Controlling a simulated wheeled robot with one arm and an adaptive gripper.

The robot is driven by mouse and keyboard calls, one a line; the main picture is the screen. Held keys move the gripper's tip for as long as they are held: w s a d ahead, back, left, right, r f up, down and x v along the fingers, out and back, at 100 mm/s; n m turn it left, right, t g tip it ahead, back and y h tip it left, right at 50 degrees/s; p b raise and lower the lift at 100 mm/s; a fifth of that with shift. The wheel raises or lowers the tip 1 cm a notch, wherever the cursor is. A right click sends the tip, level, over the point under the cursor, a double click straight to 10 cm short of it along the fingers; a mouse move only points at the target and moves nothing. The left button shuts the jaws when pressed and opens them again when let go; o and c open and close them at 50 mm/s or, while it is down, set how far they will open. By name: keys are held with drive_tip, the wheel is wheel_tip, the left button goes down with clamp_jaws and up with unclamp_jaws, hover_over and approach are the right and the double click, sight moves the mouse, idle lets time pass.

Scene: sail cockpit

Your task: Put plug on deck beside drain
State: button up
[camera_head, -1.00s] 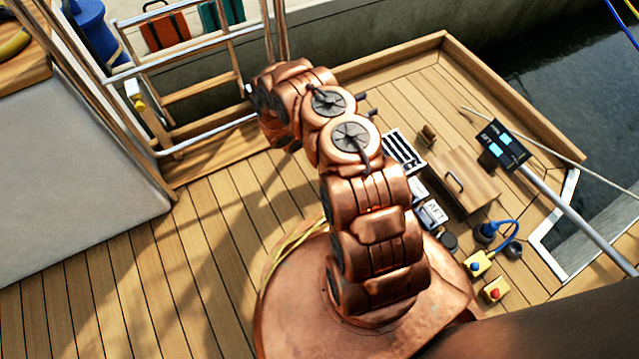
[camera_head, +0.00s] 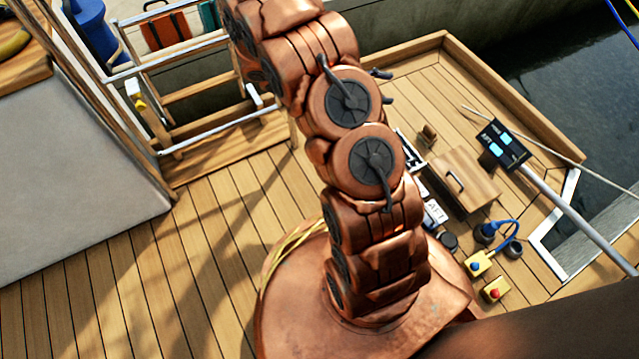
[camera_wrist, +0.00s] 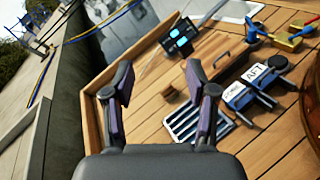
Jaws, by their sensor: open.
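A small brown plug (camera_head: 428,131) sits on the planked deck by the far right corner. It also shows in the wrist view (camera_wrist: 171,94), between and beyond my fingers. A slotted grate, seemingly the drain (camera_wrist: 190,121), lies close beside the plug, apart from it. In the head view the drain (camera_head: 408,143) is mostly hidden behind my arm. My gripper (camera_wrist: 159,70) is open and empty, above the deck, with the plug some way beyond its fingertips. My gripper is not clearly visible in the head view.
A wooden hatch with a handle (camera_head: 474,184) lies right of the drain. A black panel (camera_head: 503,145) on a pole stands beyond it. Yellow switch boxes (camera_head: 479,263) and a blue cable are nearer. A raised wooden edge (camera_head: 520,105) borders the deck. The left deck is clear.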

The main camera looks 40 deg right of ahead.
drive_tip(key=s+a+r+m+t+y, duration=0.1)
drive_tip(key=s+a+r+m+y, duration=0.1)
drive_tip(key=s+a, duration=0.4)
drive_tip(key=s+a+r+m+t+y, duration=0.2)
drive_tip(key=s+a+r+y, duration=0.3)
drive_tip(key=a, duration=1.1)
drive_tip(key=s+a+r+m+t+y, duration=0.2)
drive_tip(key=s+a+y, duration=0.4)
drive_tip(key=a, duration=0.5)
drive_tip(key=shift+s+r+m+y, duration=0.35)
drive_tip(key=shift+s+r, duration=0.4)
drive_tip(key=shift+s, duration=0.35)
